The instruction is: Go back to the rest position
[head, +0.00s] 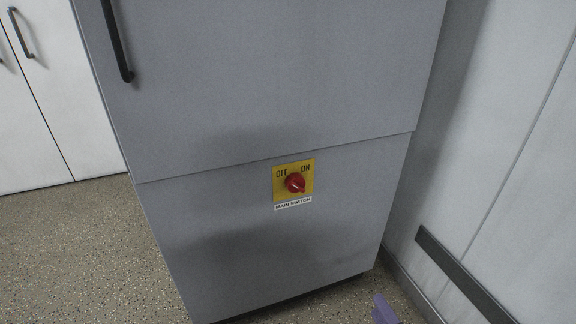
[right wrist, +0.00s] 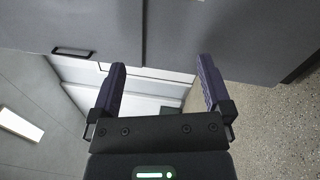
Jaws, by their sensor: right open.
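My right gripper (right wrist: 160,88) is open and empty in the right wrist view, its two purple fingers apart with nothing between them. In the head view only a small purple part of the right gripper (head: 384,310) shows at the bottom edge, right of the cabinet and apart from it. A tall grey cabinet (head: 240,80) stands in the middle of the head view. On its lower panel is a yellow main switch plate (head: 279,190) with a red knob (head: 295,183), between the OFF and ON marks. My left gripper is not in view.
White cupboards (head: 40,110) stand at the left. A pale wall (head: 510,150) with a dark horizontal rail (head: 462,275) runs along the right. Speckled floor (head: 80,250) is clear at the lower left. A black handle (head: 117,40) sticks out from the cabinet's upper door.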

